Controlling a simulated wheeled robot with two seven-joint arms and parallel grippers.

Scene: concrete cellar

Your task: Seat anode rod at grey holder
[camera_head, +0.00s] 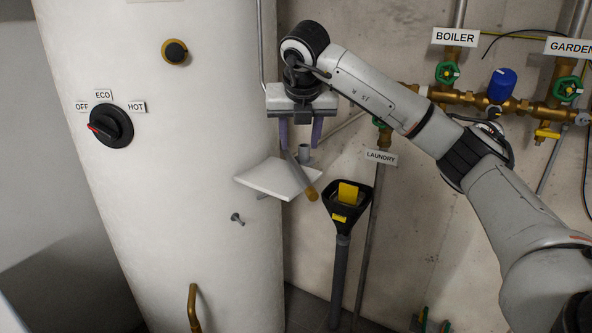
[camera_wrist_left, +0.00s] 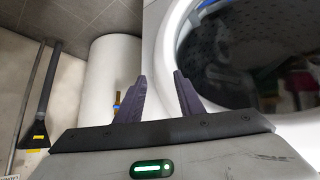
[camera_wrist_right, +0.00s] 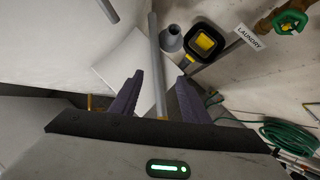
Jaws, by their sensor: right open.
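The anode rod (camera_head: 291,170) is a thin grey bar with a brass end (camera_head: 311,193). It lies slanted at a white shelf (camera_head: 262,178) on the tank's side, its brass end past the shelf's front edge. The grey holder (camera_head: 304,153), a short upright cup, stands at the shelf's back right and looks empty. My right gripper (camera_head: 300,143) points down over the shelf, open. In the right wrist view the rod (camera_wrist_right: 155,50) runs between its fingers, and the holder (camera_wrist_right: 172,38) is just right of the rod. My left gripper (camera_wrist_left: 158,92) is open and empty, away from the shelf.
The white tank (camera_head: 170,230) fills the left. Brass pipes with valves (camera_head: 465,98) run along the right wall. A round drum opening (camera_wrist_left: 250,60) is near my left gripper.

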